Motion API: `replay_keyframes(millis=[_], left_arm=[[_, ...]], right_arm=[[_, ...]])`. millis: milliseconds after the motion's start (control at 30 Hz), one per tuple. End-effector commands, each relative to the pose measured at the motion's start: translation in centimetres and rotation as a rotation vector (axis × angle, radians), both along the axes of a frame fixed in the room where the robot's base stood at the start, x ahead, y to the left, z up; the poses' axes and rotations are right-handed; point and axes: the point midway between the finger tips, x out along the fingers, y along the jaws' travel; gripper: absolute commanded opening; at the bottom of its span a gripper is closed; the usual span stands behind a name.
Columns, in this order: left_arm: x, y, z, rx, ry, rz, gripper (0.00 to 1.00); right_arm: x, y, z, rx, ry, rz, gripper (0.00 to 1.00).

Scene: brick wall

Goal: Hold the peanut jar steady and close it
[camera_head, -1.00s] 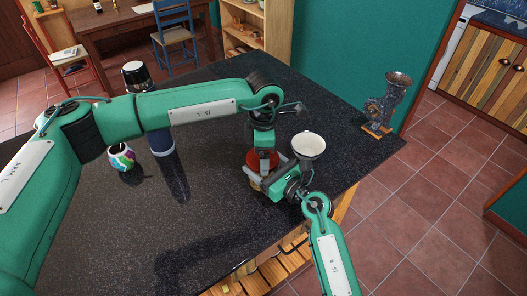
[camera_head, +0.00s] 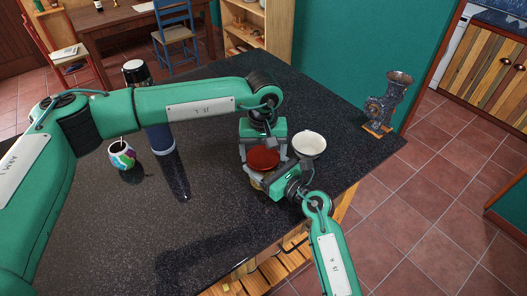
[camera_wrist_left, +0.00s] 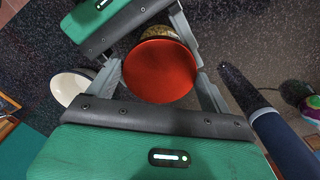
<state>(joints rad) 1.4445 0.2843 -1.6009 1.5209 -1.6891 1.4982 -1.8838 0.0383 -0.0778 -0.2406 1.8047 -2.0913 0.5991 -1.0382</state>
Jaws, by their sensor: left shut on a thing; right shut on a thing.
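The peanut jar (camera_head: 257,183) stands near the table's front right edge, mostly hidden under its red lid (camera_head: 263,159). In the left wrist view, the lid (camera_wrist_left: 160,72) covers the jar (camera_wrist_left: 158,32), of which only a tan strip shows. My left gripper (camera_head: 263,155) is shut on the lid, with a finger on each side (camera_wrist_left: 161,78). My right gripper (camera_head: 262,180) is shut on the jar's body below, from the front right. It also shows at the top of the left wrist view (camera_wrist_left: 150,25). Whether the lid sits fully down on the jar cannot be told.
A white bowl (camera_head: 309,144) stands close to the right of the grippers. A metal grinder (camera_head: 388,102) is at the table's right corner. The table's front left is clear.

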Motion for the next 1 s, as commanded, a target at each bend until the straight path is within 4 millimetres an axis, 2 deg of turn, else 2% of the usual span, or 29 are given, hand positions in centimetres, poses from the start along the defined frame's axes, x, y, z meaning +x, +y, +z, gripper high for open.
replay_keyframes(millis=[133, 167, 233, 267, 567, 667, 1000], left_arm=[[-0.1, 0.0, 0.0, 0.002, 0.002, -0.008, 0.58], [-0.1, 0.0, 0.0, 0.002, 0.002, -0.008, 0.85], [-0.1, 0.0, 0.0, 0.002, 0.002, -0.007, 0.98], [-0.1, 0.0, 0.0, 0.002, 0.002, -0.006, 1.0], [0.0, 0.0, 0.5, 0.0, 0.0, -0.004, 1.0], [0.0, 0.0, 1.8, 0.001, -0.001, -0.004, 1.0], [0.0, 0.0, 8.9, 0.001, -0.002, -0.005, 1.0]], right_arm=[[0.0, 0.0, 0.0, -0.001, -0.001, 0.0, 0.1], [0.0, 0.0, 0.0, -0.001, -0.001, 0.0, 0.1], [0.0, 0.0, 0.0, -0.001, -0.001, 0.0, 0.1], [0.0, 0.0, 0.0, -0.001, -0.001, -0.001, 0.1], [0.0, 0.0, 0.1, -0.001, -0.002, -0.001, 0.1], [0.0, 0.0, 0.1, -0.001, -0.002, -0.001, 0.1], [0.0, 0.0, 0.1, 0.0, -0.003, -0.001, 0.1]])
